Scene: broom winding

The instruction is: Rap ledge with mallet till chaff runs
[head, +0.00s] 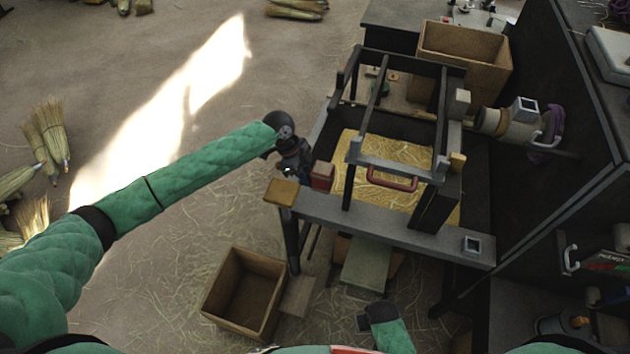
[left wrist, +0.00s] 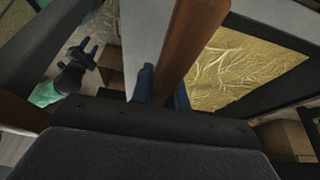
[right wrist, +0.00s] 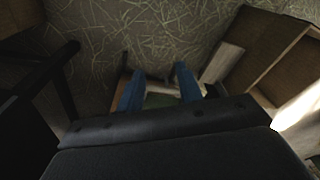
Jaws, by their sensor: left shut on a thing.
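My left gripper (head: 292,166) is over the left end of the grey ledge (head: 385,227). In the left wrist view, its blue fingers (left wrist: 165,92) are shut on a brown wooden handle (left wrist: 203,38), which I take for the mallet's. The mallet's head is not clearly seen there. A tan block (head: 281,192) and a red block (head: 322,176) are close to this gripper; I cannot tell whether either is the head. Yellow chaff (head: 365,168) lies in the dark tray behind the ledge. My right gripper (right wrist: 158,72) is open and empty, low in front of the bench.
An open wooden crate (head: 245,292) is on the straw-strewn floor, front left. Another box (head: 465,50) is behind the tray. A dark panel (head: 545,130) closes the right side. Brooms (head: 48,135) lie far left.

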